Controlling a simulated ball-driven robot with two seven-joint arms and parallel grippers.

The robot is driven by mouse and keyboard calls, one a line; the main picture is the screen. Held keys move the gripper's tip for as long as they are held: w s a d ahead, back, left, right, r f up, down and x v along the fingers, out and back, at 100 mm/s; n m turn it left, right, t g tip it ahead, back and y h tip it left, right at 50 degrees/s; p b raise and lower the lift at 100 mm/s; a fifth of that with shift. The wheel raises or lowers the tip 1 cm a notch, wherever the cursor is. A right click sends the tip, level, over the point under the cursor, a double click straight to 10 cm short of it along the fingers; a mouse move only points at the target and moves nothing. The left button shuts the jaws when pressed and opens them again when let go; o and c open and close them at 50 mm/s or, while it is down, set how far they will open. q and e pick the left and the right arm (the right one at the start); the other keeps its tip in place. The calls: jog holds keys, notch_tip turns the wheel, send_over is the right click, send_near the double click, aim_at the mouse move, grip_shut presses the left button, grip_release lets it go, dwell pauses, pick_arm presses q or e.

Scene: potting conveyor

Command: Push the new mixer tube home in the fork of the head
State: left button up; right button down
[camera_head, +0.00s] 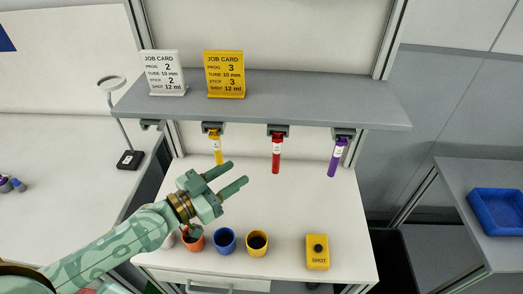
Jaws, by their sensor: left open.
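Three tubes with white labels hang from grey brackets under the front edge of a shelf: a yellow tube (218,153), a red tube (276,161) and a purple tube (335,164). Another grey bracket (152,125) at the far left of the shelf has no tube in it. No dispensing head can be made out for certain; which tube is the new mixer tube cannot be told. My left gripper (238,173) is open, with nothing between its fingers. Its fingertips are below and just right of the yellow tube's lower end. My right gripper is not in view.
The shelf (300,101) carries a white job card (165,73) and a yellow job card (225,74). Orange, blue (225,241) and yellow (257,243) cups stand near the bench front, beside a yellow SHOT box (317,252). A ring stand (130,160) is left; a blue tray (497,211) is right.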

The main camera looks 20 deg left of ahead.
aim_at(274, 150)
pick_arm(q)
jog(key=p+x, duration=0.2)
jog(key=x, duration=1.2)
jog(key=shift+w+d+f, duration=0.1)
jog(key=shift+w, duration=0.05)
grip_shut()
